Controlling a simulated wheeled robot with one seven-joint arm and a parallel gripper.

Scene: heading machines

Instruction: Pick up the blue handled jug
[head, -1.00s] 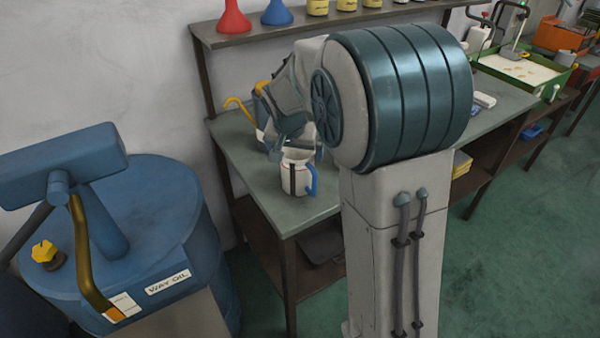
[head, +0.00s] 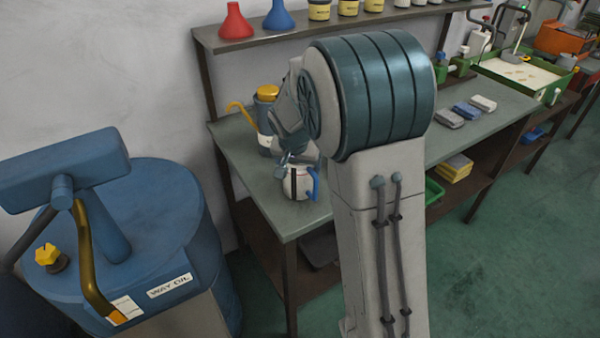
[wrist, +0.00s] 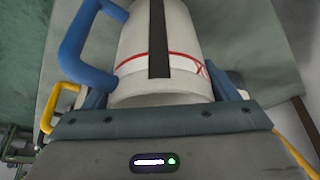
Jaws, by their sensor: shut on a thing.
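The blue handled jug (head: 299,186) is white with a dark vertical stripe, a red line and a blue handle on its right in the head view. It is upright at the near end of the grey-green bench (head: 292,219); whether its base touches the top is not clear. My gripper (head: 290,162) is at its upper part, partly hiding it. In the wrist view the jug (wrist: 190,78) fills the space between the fingers of my gripper (wrist: 162,93), which is shut on it, with the blue handle (wrist: 75,45) at the left, outside the fingers.
A grey canister with a yellow lid (head: 267,93) and a yellow hook stands just behind the jug. A shelf (head: 290,33) with red and blue funnels runs above. A blue way oil drum (head: 170,220) stands at the left. Blocks (head: 466,111) lie farther along the bench.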

